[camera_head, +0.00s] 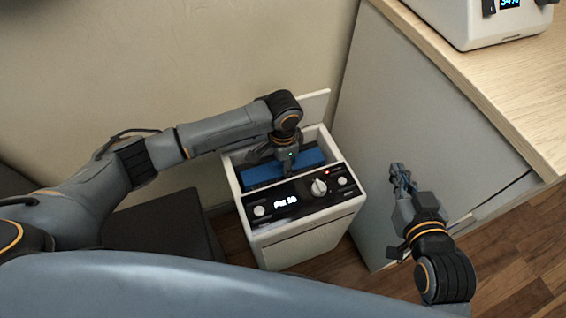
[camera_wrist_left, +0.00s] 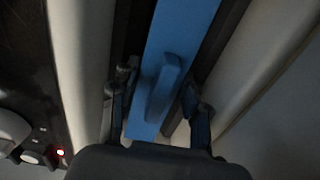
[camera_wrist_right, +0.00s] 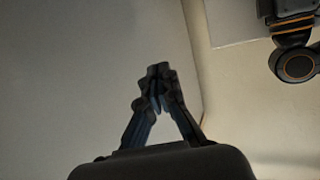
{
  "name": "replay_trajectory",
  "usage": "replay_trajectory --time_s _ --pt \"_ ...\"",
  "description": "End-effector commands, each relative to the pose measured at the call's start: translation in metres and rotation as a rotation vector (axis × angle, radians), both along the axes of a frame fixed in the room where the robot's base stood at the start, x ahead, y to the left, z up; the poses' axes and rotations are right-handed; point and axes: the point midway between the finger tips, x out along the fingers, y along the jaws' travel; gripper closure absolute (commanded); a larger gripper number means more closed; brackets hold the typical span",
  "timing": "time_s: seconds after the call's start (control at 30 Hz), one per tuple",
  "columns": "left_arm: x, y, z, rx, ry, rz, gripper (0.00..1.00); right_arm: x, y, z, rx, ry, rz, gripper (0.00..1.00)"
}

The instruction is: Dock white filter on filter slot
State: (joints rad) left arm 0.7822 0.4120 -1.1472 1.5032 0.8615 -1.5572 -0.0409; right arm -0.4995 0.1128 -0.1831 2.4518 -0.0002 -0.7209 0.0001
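A white air purifier (camera_head: 305,245) with a black control panel stands on the floor, its top open. A blue filter (camera_head: 262,174) lies in the filter slot (camera_head: 230,179) behind the panel. My left gripper (camera_head: 285,163) reaches down into the slot. In the left wrist view its fingers (camera_wrist_left: 158,108) are apart, one on each side of the raised handle on the blue filter (camera_wrist_left: 185,35), not visibly pressing on it. My right gripper (camera_head: 397,168) hangs to the right of the purifier; its fingertips meet in the right wrist view (camera_wrist_right: 158,72), with nothing between them. I see no white filter.
A white panel (camera_head: 318,103), apparently the purifier's raised lid, stands behind the slot by the wall. A grey cabinet with a wooden top (camera_head: 500,90) rises at the right, carrying a white device (camera_head: 485,25). A dark box-like piece (camera_head: 165,228) is left of the purifier.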

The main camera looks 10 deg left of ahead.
Motion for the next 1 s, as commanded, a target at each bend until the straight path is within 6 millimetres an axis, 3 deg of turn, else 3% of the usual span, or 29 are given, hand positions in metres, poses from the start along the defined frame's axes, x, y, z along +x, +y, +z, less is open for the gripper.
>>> replay_trajectory --time_s 0.1,0.53,0.77,1.0 --pt "0.0 0.0 0.0 0.0 0.0 0.0 0.33 0.0 0.0 0.0 0.0 0.0 0.0 1.0" --pt "0.001 0.0 0.008 0.001 -0.001 0.0 0.33 0.0 -0.001 0.001 -0.001 0.002 -0.001 1.0" --pt "0.001 0.0 0.034 0.0 -0.001 0.001 0.33 -0.026 -0.013 -0.033 -0.053 0.223 -0.017 1.0" --pt "0.001 0.0 0.067 -0.002 -0.001 0.0 0.33 -0.068 -0.029 -0.067 -0.113 0.491 -0.035 1.0"
